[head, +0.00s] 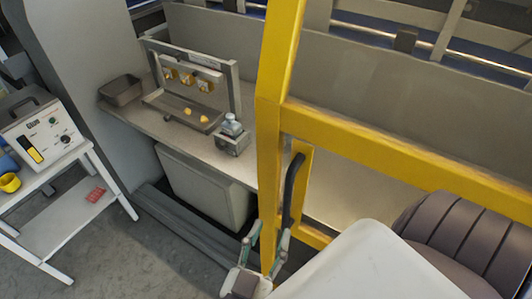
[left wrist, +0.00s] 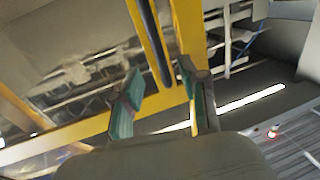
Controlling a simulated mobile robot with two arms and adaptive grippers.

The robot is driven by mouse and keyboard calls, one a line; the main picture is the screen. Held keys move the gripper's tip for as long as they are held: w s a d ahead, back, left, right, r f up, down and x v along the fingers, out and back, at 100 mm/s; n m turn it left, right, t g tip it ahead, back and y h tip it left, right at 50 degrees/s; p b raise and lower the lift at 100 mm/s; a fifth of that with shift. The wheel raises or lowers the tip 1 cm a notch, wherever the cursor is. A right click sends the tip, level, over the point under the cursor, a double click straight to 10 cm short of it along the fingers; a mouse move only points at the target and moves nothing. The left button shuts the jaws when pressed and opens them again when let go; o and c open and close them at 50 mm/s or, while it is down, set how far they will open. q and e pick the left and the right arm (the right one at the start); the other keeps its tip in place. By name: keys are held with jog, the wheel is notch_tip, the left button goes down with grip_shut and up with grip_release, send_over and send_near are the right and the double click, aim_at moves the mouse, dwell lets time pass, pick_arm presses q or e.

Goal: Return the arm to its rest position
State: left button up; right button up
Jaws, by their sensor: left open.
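My left gripper (head: 271,230) is low in the middle of the head view, in front of the yellow post. Its two teal-padded fingers are apart with nothing held between them. It also shows in the left wrist view (left wrist: 160,70). A black bar handle (head: 291,190) on a yellow door frame (head: 370,150) stands just beyond and above the fingertips. In the left wrist view the handle (left wrist: 150,40) runs up from between the fingers; whether they touch it I cannot tell. My right gripper is not in view.
Behind the yellow post, a grey bench (head: 150,125) bears a bin (head: 122,90), a tray (head: 180,112) with small yellow pieces, and a small grey device (head: 232,138). A white cart (head: 60,215) with a control box (head: 42,132) stands left. Grey floor (head: 130,265) lies open between.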

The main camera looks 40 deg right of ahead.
pick_arm(q)
jog(key=shift+v, duration=0.8)
jog(key=shift+f, duration=0.1)
